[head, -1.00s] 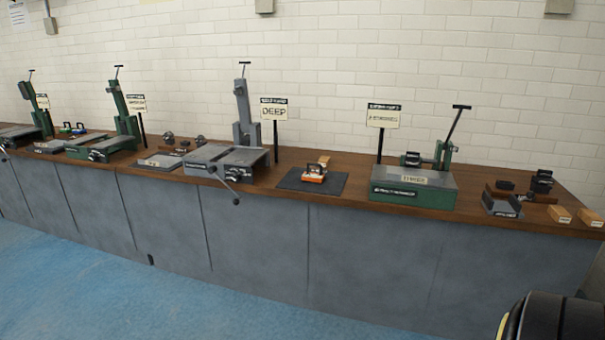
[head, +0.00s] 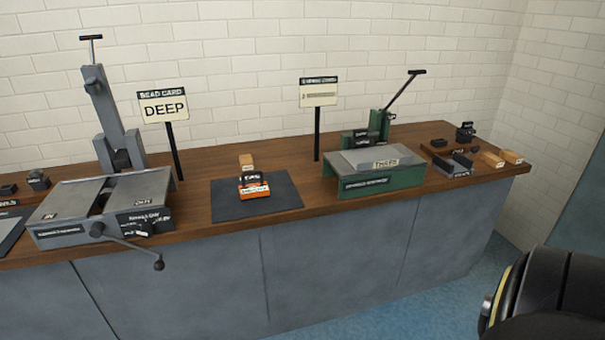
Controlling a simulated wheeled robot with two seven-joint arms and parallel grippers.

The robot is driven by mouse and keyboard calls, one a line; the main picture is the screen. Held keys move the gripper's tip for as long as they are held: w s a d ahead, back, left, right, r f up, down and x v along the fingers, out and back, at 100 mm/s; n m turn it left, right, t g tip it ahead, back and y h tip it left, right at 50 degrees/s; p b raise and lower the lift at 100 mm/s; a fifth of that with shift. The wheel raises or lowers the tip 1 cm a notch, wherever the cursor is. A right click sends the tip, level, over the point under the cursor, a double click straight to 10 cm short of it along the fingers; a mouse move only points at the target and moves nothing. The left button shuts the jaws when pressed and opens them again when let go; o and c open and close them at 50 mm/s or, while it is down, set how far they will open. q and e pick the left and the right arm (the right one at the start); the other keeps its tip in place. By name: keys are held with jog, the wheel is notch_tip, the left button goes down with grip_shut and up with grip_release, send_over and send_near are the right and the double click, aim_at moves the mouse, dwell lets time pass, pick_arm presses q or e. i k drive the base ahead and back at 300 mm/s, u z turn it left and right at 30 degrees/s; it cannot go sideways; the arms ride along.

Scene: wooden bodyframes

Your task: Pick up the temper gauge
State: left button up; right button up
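I cannot read a label that says temper gauge on any object. A small orange and black device (head: 255,186) with a short white label sits on a dark mat (head: 284,194) on the bench, with a small tan wooden block (head: 246,162) right behind it. Small dark items (head: 465,132) stand at the bench's right end; their details are too small to tell. Neither gripper shows. A black rounded part at the lower right corner seems to be part of my own body.
The wooden bench (head: 322,190) runs along a white brick wall. A grey press (head: 103,200) with a crank handle jutting over the front edge stands left. A green machine (head: 405,176) with a lever stands right. Signs on posts stand behind. Blue floor lies in front.

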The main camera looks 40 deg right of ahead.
aim_at(257, 190)
jog(key=z, duration=1)
jog(key=i, duration=0.85)
jog(key=z, duration=0.95)
